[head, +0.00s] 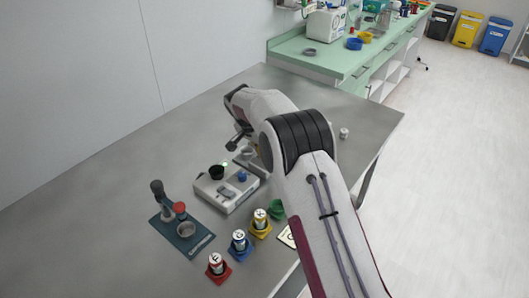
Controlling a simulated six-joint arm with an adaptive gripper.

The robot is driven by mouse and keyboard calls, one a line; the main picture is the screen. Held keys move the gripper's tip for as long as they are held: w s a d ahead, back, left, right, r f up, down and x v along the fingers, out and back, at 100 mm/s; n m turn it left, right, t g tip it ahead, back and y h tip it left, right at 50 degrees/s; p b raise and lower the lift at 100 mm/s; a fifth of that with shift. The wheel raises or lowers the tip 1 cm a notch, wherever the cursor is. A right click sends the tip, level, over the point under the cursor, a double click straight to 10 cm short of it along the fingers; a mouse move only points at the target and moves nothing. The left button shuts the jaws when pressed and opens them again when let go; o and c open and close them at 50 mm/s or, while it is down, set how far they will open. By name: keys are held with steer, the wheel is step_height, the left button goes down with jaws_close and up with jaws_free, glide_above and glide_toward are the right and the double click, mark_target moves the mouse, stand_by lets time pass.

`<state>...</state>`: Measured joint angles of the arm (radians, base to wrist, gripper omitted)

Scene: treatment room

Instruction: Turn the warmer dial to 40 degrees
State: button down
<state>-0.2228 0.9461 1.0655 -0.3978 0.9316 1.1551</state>
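A pale box-shaped unit (226,198) sits on the grey table and looks like the warmer. On its top are a round black part (216,172) at the left and a blue knob (242,177) at the right. A small green light shows at its back edge. I cannot tell which part is the dial, and no scale or number is readable. My gripper (235,144) is behind the unit, pointing down and apart from the black part. My arm partly covers the area to the unit's right. The fingers are too small to show whether they are open.
A dark teal stand (182,238) with an upright handle is left of the unit. In front are labelled cans on red (217,274), blue (241,254) and yellow (262,231) bases, and a green cup (277,209). The table's left and back are clear.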

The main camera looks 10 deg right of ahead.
steer(key=shift+f, duration=0.1)
steer(key=c, duration=1.8)
jaws_free()
steer(key=shift+c, duration=0.2)
steer(key=shift+r, duration=0.2)
steer(key=shift+v, duration=0.95)
steer(key=shift+s+a+r, duration=0.2)
steer(key=shift+s+a, duration=1.9)
steer(key=shift+s, duration=0.25)
steer(key=shift+s+a+r, duration=0.15)
steer(key=shift+s+a, duration=1.9)
steer(key=shift+s, duration=0.3)
